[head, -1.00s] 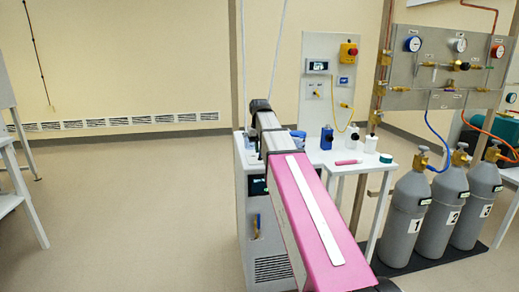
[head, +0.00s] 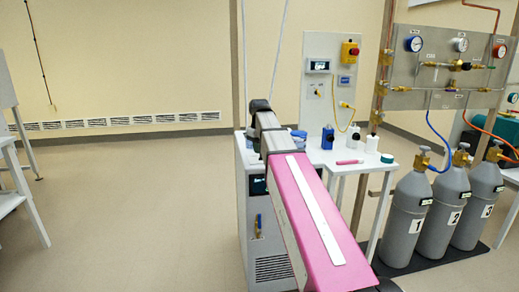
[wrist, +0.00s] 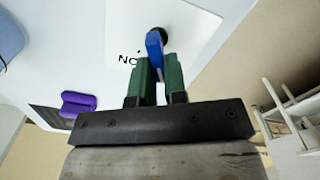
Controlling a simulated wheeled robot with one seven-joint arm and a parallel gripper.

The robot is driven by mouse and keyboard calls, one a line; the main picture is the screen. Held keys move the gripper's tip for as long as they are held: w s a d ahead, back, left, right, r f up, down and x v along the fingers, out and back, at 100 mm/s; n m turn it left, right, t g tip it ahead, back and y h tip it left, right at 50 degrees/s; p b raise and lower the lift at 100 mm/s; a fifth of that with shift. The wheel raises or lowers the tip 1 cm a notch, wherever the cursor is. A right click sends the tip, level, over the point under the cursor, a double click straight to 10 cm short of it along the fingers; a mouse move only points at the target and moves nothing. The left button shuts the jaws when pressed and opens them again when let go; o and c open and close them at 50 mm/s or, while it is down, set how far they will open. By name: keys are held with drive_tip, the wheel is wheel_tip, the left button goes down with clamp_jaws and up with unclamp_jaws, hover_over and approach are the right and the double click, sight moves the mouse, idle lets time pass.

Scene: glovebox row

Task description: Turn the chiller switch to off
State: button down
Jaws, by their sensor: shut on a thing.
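A blue switch lever (wrist: 154,48) with a black round pivot stands on a white plate (wrist: 130,28) in the wrist view. Black lettering on the plate reads "NO" as seen here, partly cut off by my gripper; it may be "ON" upside down. My gripper (wrist: 158,66) has green fingers, one on each side of the blue lever, and is shut on it. In the head view the chiller seems to be the pale cabinet (head: 270,240), with a dark display (head: 257,186).
A purple part (wrist: 78,104) lies beside the switch plate in the wrist view. A white side table (head: 350,160) with small bottles stands right of the cabinet. Grey gas cylinders (head: 408,215) stand farther right.

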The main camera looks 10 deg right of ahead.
idle(0.5)
drive_tip(key=c, duration=1.2)
unclamp_jaws()
drive_tip(key=shift+o, duration=0.2)
wheel_tip(320, 180, up, 11)
drive_tip(key=shift+f, duration=0.1)
